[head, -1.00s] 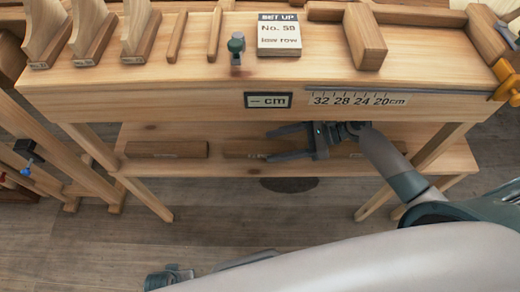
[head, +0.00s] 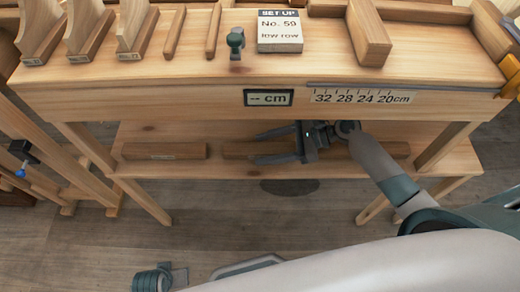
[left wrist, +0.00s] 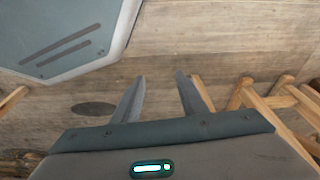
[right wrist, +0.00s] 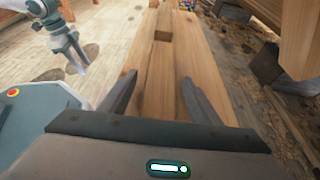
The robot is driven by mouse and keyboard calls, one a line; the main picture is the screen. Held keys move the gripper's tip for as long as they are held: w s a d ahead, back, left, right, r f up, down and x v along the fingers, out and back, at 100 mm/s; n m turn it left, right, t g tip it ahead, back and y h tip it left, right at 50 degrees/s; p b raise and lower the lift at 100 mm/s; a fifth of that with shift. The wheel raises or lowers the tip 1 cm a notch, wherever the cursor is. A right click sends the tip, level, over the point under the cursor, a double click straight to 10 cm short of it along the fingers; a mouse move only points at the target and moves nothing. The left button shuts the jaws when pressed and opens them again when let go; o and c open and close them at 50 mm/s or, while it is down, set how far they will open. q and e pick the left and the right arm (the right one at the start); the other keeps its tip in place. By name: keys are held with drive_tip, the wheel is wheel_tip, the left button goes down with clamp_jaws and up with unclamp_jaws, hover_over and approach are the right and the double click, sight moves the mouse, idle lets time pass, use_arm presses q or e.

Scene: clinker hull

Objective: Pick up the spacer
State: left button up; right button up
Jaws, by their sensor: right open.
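Two long wooden bars lie on the lower shelf in the head view, a left bar (head: 165,151) and a right bar (head: 237,150); I cannot tell which is the spacer, as their labels are too small to read. My right gripper (head: 262,148) is open at the right bar and hides part of it. In the right wrist view the open fingers (right wrist: 158,80) point along a bar (right wrist: 157,65), seen between them; contact cannot be told. A second bar (right wrist: 168,22) lies beyond a gap. My left gripper (left wrist: 158,88) is open and empty, over the floor.
The bench top (head: 200,72) overhangs the shelf (head: 300,172). A ruler scale (head: 360,97) runs along the front edge. Trestles stand at left.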

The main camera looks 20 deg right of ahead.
drive_tip(key=c, duration=1.3)
drive_tip(key=shift+r, duration=0.1)
